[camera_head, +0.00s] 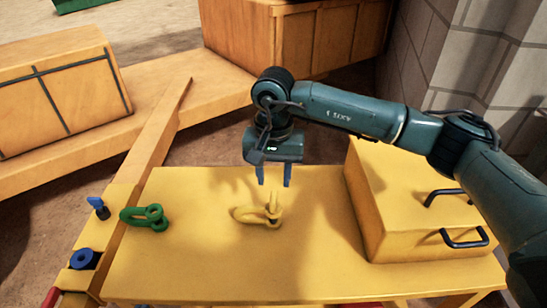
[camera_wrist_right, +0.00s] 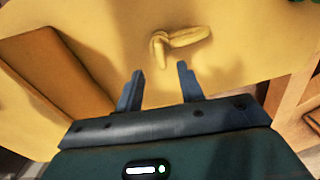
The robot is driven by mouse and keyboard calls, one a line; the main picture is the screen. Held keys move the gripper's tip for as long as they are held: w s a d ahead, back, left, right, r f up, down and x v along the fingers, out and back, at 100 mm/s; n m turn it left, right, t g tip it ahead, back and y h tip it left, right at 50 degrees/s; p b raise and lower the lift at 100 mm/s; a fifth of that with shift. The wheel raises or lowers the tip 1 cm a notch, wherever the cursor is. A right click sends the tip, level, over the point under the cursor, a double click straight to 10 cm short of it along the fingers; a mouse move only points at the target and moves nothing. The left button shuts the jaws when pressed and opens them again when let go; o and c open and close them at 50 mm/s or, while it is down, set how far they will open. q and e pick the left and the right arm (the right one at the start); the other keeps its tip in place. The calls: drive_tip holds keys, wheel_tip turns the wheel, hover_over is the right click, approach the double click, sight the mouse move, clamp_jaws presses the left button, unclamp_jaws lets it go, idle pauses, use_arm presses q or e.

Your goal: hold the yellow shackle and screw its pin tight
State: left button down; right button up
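The yellow shackle (camera_head: 258,213) lies on the yellow tabletop (camera_head: 200,262), near its middle. Its pin end faces right in the head view, but how far the pin is screwed in cannot be told. My right gripper (camera_head: 274,184) is above and just behind the shackle, pointing down, with its fingers apart and empty. The right wrist view shows the same open fingers (camera_wrist_right: 160,92), with the shackle (camera_wrist_right: 178,42) beyond their tips and not touched. My left gripper is not in view.
A green shackle (camera_head: 146,217) lies at the table's left. A blue ring (camera_head: 84,259) and a blue-handled item (camera_head: 98,207) are at the left edge. A yellow box (camera_head: 415,205) with black handles stands at the right. The front middle is clear.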

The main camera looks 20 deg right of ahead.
sight(273, 196)
wheel_tip(273, 196, down, 7)
drive_tip(key=shift+f, duration=0.1)
idle(0.4)
